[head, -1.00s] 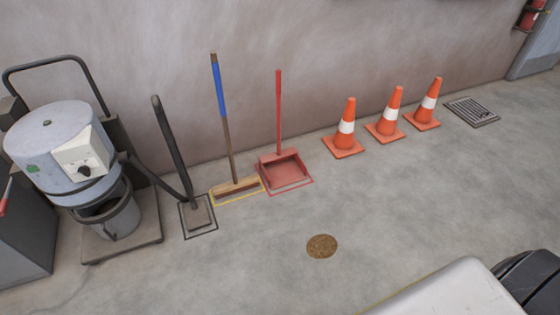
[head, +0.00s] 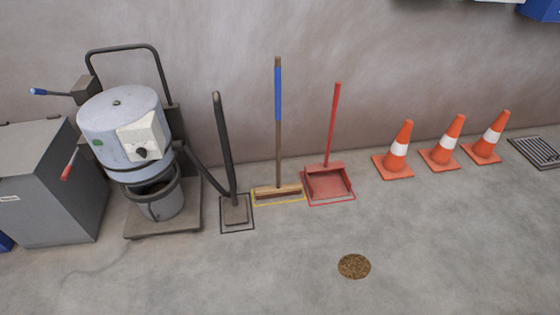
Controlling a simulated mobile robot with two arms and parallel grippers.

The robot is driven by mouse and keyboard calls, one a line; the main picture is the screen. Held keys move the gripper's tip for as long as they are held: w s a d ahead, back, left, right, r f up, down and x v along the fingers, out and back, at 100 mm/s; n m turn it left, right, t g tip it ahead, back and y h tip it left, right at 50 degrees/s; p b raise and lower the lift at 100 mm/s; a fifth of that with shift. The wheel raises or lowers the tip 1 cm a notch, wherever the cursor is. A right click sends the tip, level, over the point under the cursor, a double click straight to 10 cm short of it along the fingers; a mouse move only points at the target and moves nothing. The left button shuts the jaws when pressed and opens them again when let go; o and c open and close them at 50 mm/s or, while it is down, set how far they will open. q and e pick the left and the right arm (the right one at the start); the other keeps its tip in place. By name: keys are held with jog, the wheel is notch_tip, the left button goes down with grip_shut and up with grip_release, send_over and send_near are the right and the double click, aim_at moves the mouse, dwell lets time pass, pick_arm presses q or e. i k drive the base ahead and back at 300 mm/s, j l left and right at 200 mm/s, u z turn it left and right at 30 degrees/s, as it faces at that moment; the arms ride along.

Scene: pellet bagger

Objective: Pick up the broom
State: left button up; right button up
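The broom (head: 278,130) stands upright against the wall in the middle of the head view. Its handle is brown with a blue grip section near the top. Its wide wooden head (head: 277,193) rests on the floor inside a yellow outlined rectangle. Neither of my grippers shows in this view, and nothing touches the broom that I can see.
A red long-handled dustpan (head: 328,182) stands just right of the broom. A black vacuum wand (head: 224,150) stands to its left, joined to a grey drum machine (head: 120,125). Several orange cones stand right. A brown pellet patch (head: 354,266) lies on otherwise clear floor.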

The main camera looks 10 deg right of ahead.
aim_at(279, 190)
jog(key=i+j+z, duration=0.15)
jog(key=i, duration=0.4)
jog(key=i+j+z, duration=0.2)
jog(key=i, duration=0.4)
jog(key=i+j+z, duration=0.15)
jog(key=i+j, duration=0.3)
jog(key=i, duration=0.05)
